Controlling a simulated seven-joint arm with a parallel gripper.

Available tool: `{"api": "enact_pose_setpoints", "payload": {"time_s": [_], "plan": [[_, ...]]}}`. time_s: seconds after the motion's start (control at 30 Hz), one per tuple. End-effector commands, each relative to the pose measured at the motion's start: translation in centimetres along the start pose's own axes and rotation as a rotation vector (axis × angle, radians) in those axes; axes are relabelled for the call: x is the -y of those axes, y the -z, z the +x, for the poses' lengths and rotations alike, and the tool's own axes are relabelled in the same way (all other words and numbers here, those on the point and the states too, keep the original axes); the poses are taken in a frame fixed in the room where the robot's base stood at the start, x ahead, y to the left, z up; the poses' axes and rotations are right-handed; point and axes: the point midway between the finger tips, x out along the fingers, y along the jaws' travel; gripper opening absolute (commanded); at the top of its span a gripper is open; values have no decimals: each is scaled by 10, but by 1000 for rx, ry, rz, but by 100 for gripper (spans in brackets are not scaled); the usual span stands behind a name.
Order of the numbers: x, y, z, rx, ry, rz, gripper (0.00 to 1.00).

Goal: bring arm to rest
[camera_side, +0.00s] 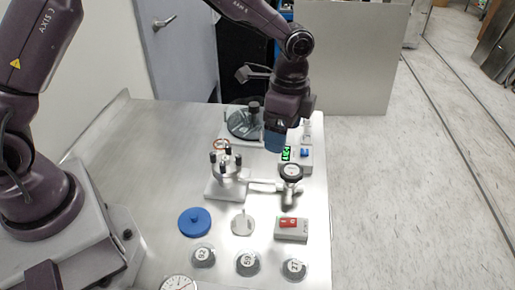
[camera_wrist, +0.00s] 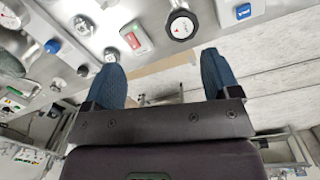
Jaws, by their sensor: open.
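My gripper (camera_side: 275,141) is at the far right part of the steel table (camera_side: 140,165) in the side view, pointing down. Its blue fingers hide part of what is behind them. In the wrist view my gripper (camera_wrist: 161,58) shows two blue fingers spread wide apart, with nothing held between them. The arm is bent over the back right of the table. The gripper appears near a small device with a green display (camera_side: 286,154), but I cannot tell the gap between them.
A fixture with black knobs (camera_side: 228,165) joins a round gauge (camera_side: 291,171). A glass-like dish (camera_side: 238,124) stands behind. The table's left is clear.

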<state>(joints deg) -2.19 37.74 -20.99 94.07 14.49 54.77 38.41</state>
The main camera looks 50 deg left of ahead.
Motion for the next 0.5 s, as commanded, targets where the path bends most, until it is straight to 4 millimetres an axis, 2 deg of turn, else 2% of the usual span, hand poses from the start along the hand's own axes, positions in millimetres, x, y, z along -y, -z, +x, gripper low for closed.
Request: {"api": "enact_pose_setpoints", "payload": {"time_s": [0.03,0.27,0.5], "plan": [[-7,-11,-12,5,14,-76,82],[-38,-60,-56,-4,78,-397,82],[-84,-123,-104,-102,164,-754,82]]}}
